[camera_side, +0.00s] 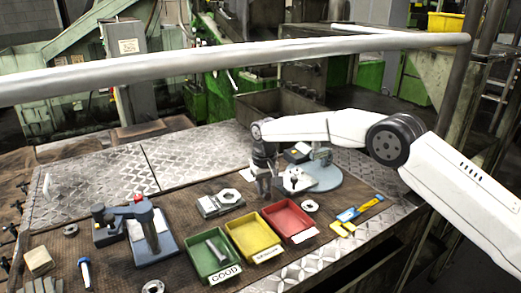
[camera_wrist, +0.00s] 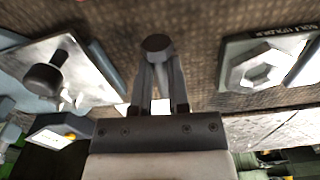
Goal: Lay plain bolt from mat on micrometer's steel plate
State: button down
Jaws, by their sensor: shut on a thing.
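My gripper (camera_side: 263,190) hangs above the brown mat, between the hex-nut block and the steel plate. In the wrist view my gripper (camera_wrist: 156,100) is shut on a bolt (camera_wrist: 156,44), whose dark round head shows between the fingertips; its shank is mostly hidden. The micrometer's steel plate (camera_wrist: 92,70) is at the left in the wrist view, with a dark knob-like piece (camera_wrist: 45,77) on it. In the side view the plate (camera_side: 293,182) is just right of my gripper, by a round blue-grey base (camera_side: 325,180). The held bolt is apart from the plate.
Green (camera_side: 198,262), yellow (camera_side: 238,243) and red (camera_side: 278,224) trays stand in front; a bolt lies in the green one. A block with a hex nut (camera_side: 222,201) is left of my gripper. A blue-based press-like device (camera_side: 152,240) stands farther left.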

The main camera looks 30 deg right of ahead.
jog(key=shift+r, duration=1.35)
jog(key=shift+d, duration=0.1)
jog(key=m, duration=0.1)
jog(key=d+m, duration=0.1)
jog(key=d+r+m, duration=0.1)
jog(key=shift+w+m+t+y, duration=0.3)
jog(key=shift+w+m+y, duration=0.05)
jog(key=shift+m+y, duration=0.05)
jog(key=d+m, duration=0.1)
jog(key=d+m+t, duration=0.1)
jog(key=m, duration=0.1)
jog(key=d+r+m, duration=0.1)
jog(key=m, duration=0.1)
jog(key=shift+w+r+t+y, duration=0.1)
jog(key=shift+w+t+y, duration=0.2)
jog(key=d+m+t, duration=0.1)
jog(key=m, duration=0.1)
jog(key=d+r+m, duration=0.1)
jog(key=m, duration=0.1)
jog(key=shift+d+r+t, duration=0.1)
jog(key=shift+r+t, duration=0.05)
jog(key=shift+t, duration=0.25)
jog(key=shift+d+r+m+t+h, duration=0.35)
jog(key=shift+d+m+h, duration=0.2)
jog(key=shift+m, duration=0.55)
jog(key=shift+d+r+m+t+h, duration=0.3)
jog(key=shift+d+m+h, duration=0.25)
jog(key=shift+m, duration=0.55)
jog(key=shift+f, duration=0.15)
